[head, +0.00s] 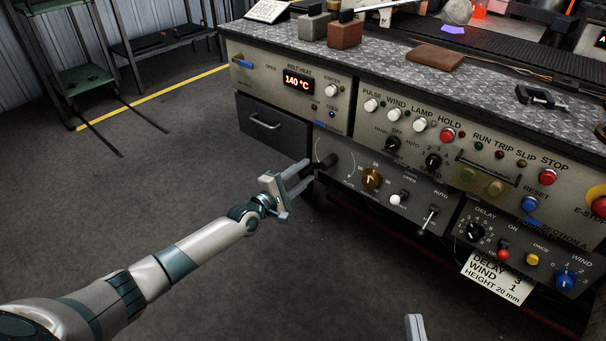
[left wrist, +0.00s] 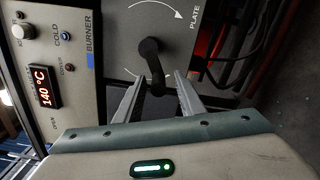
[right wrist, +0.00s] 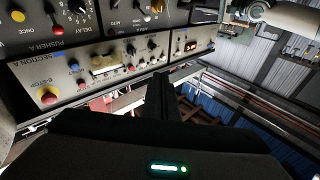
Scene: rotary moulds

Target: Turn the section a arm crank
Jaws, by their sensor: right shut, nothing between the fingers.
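My right gripper (right wrist: 160,85) is shut and empty, away from the panel; only a fingertip shows at the bottom of the head view.
The panel carries several knobs, buttons and a toggle lever (head: 429,219) right of the crank. A white card (head: 497,279) reads delay 3, wind 1, height 20 mm. A handled dark drawer (head: 270,128) is above left.

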